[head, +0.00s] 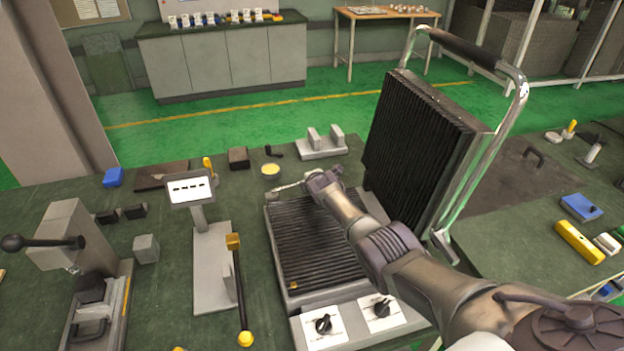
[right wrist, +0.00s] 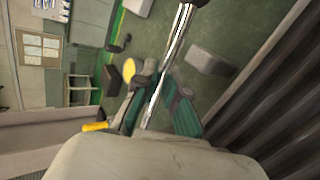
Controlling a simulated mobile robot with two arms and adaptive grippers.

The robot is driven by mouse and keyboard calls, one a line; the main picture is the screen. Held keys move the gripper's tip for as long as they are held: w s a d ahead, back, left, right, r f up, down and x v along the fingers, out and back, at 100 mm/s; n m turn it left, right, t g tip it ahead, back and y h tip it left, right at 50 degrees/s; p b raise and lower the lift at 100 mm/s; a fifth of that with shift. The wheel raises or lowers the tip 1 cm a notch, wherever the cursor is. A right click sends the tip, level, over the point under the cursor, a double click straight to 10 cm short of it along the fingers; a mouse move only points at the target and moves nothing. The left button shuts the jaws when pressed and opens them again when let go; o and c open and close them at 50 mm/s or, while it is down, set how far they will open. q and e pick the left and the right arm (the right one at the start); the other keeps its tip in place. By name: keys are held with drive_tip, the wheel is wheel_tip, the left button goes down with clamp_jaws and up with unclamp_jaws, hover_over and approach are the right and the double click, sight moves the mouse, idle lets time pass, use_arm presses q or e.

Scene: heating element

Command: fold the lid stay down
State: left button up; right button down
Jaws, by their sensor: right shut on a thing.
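The contact grill stands on the bench with its ribbed lower plate (head: 315,245) bare. Its ribbed lid (head: 415,135) is raised, with a tubular handle (head: 465,48) at the top. My right gripper (head: 318,182) is at the back of the lower plate, left of the lid. In the right wrist view it (right wrist: 162,100) is shut on a shiny metal rod, which looks like the lid stay (right wrist: 172,52). In the head view the rod (head: 287,188) points left from the fingers, low near the plate's back edge. My arm hides the rod's other end. My left gripper is not in view.
A display stand (head: 190,190) and a yellow-ended black rod (head: 239,290) stand left of the grill. A grey double block (head: 322,143) and a yellow disc (head: 270,170) lie behind it. A lever press (head: 75,240) is at far left. Knobs (head: 323,324) face the front.

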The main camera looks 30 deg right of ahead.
drive_tip(key=shift+f, duration=0.1)
drive_tip(key=c, duration=1.2)
unclamp_jaws()
drive_tip(key=v, duration=1.2)
drive_tip(key=shift+a, duration=0.15)
drive_tip(key=shift+c, duration=0.3)
